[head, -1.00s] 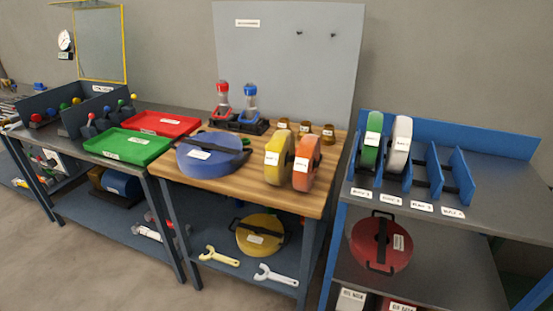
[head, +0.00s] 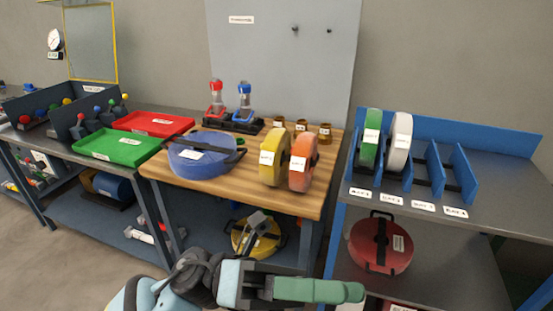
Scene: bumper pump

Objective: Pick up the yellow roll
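The yellow roll (head: 276,143) stands upright on the wooden bench top, with a white label on its near side. An orange roll (head: 302,163) stands close beside it on the right. My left arm reaches in low from the left, in front of the bench. Its gripper (head: 259,222) shows small and dark below the bench's front edge, well apart from the yellow roll. Its fingers overlap the yellow reel behind them, and their gap is not clear. My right gripper is not in view.
A blue round case (head: 202,160) lies left of the rolls on the wooden bench (head: 225,190). Several small brass cups stand behind them. A blue rack (head: 460,175) on the right holds green (head: 370,145) and white rolls (head: 399,145). A yellow reel (head: 266,246) lies on the lower shelf.

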